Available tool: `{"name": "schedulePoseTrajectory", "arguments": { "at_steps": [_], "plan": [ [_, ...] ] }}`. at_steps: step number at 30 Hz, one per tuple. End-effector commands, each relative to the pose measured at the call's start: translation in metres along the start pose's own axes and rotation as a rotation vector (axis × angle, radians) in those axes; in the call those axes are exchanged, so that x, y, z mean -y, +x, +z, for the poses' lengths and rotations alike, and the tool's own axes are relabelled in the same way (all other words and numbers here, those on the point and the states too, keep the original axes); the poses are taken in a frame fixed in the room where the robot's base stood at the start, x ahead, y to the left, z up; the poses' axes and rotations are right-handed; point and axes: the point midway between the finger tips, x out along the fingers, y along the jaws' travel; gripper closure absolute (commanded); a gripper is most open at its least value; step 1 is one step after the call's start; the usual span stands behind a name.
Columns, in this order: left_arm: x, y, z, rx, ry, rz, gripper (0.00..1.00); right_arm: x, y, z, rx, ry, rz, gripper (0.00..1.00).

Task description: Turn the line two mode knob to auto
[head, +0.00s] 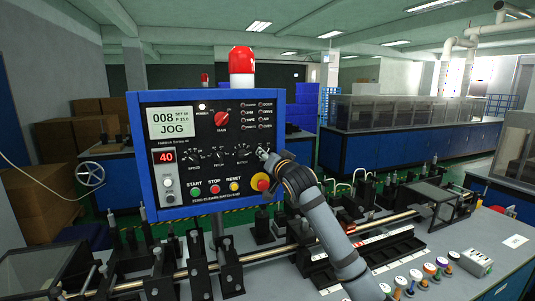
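A blue-framed black control panel (134,120) stands upright at centre left. Its display (170,121) reads "008" and "JOG". A red rotary knob (221,118) sits on the upper middle of its face; its small labels are too fine to read, so I cannot tell its setting. Several small black knobs sit in a row below it, including one at the left (194,155). My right gripper (264,154) is at the panel's right side, right of and below the red knob and apart from it. Its fingers are too small to read. My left gripper is not in view.
Start (196,192), stop (214,189) and reset (234,187) buttons and a red emergency stop (260,182) lie along the panel's lower face, the last close to my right arm. A red beacon (242,62) tops the panel. Rails and black fixtures crowd the bench below.

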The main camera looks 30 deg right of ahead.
Motion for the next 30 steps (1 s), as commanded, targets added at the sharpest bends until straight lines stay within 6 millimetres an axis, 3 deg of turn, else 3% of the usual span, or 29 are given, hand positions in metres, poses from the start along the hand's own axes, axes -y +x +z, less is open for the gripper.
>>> {"name": "schedulePoseTrajectory", "arguments": {
  "at_steps": [4, 11, 23, 30],
  "plan": [
    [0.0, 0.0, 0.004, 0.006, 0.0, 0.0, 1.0, 0.0, 0.0, 0.0, 0.0, 0.0, 0.0, 0.68],
    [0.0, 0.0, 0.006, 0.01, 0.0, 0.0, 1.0, 0.0, 0.0, 0.0, 0.0, 0.0, 0.0, 0.99],
    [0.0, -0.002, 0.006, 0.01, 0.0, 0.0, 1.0, 0.0, 0.0, -0.001, 0.0, -0.02, 0.0, 1.0],
    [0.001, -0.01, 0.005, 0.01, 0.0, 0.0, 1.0, 0.0, 0.0, -0.002, 0.001, -0.136, 0.002, 1.0]
  ]
}}
